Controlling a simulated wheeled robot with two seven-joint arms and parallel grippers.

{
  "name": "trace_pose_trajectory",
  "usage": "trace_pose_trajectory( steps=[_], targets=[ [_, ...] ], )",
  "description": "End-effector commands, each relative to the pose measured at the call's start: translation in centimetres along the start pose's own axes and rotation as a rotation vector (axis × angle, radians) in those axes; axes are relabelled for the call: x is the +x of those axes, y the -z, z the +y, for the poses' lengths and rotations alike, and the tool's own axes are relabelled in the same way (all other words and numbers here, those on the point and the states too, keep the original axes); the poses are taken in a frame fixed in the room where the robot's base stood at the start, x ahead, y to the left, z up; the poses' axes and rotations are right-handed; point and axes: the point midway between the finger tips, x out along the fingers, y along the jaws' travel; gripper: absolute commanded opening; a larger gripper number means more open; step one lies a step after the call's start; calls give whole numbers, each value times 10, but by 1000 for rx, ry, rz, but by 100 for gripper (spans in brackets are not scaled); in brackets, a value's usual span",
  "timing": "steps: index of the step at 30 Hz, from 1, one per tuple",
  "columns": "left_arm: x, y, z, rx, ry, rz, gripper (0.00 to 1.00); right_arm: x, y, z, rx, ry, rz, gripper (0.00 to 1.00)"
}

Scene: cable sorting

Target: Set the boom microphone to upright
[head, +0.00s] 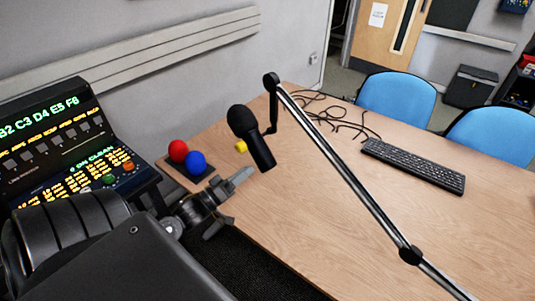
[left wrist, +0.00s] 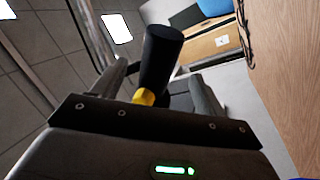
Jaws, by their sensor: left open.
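The black boom microphone (head: 249,137) hangs from the end of its boom arm (head: 340,175) above the table. It is tilted, with its round head up and left and its narrow end down and right. My left gripper (head: 232,203) is open below and left of the microphone, apart from it in the head view. In the left wrist view the dark microphone body (left wrist: 162,58) shows beyond and between the spread fingers (left wrist: 158,92). A yellow piece (left wrist: 145,97) shows at its near end. I cannot tell if the piece is attached. My right gripper is out of view.
A red ball (head: 178,151) and a blue ball (head: 196,162) stand on a dark base left of the gripper. A lit console (head: 70,150) is at the left. A keyboard (head: 413,165) and loose cables (head: 335,118) lie on the wooden table (head: 400,215). Blue chairs (head: 397,97) stand behind.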

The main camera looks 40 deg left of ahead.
Motion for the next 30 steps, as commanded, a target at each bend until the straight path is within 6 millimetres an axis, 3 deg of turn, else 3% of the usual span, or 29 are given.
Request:
trace_pose_trajectory(
  steps=[9, 15, 28, 30],
  targets=[
    [61, 3, 2, 2, -1, 2, 73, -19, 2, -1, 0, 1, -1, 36],
    [87, 1, 2, 2, 0, 1, 73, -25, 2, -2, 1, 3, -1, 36],
    [96, 0, 0, 1, 1, -1, 73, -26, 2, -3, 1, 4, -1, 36],
    [96, 0, 0, 1, 1, -1, 65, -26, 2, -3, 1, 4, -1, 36]
  ],
)
